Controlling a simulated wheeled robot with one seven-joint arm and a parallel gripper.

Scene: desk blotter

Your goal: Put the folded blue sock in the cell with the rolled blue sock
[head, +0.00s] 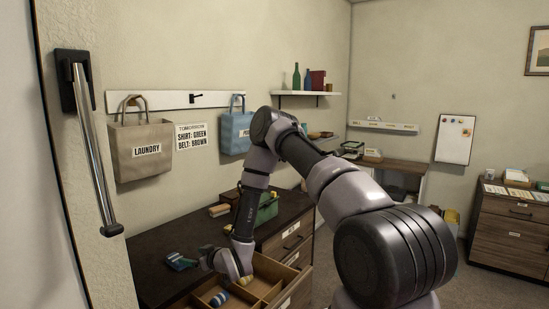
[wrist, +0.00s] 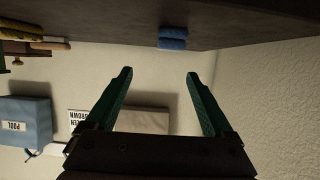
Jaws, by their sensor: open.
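The folded blue sock (wrist: 173,43) lies on the dark dresser top, beyond my fingertips in the upside-down wrist view; in the head view a small blue patch (head: 174,256) shows there. My gripper (wrist: 160,75) is open with nothing between its dark green fingers, apart from the sock. In the head view my gripper (head: 188,264) is low over the dresser, pointing left. The rolled blue sock (head: 218,299) sits in a front cell of the open wooden drawer (head: 264,288). My wrist partly hides the drawer.
A yellow item (head: 245,280) lies in another part of the drawer. A green box (head: 267,207) and small items (head: 219,210) stand at the dresser's back. A laundry bag (head: 140,152) and a blue bag (head: 236,130) hang on the wall. The dresser top's left part is mostly clear.

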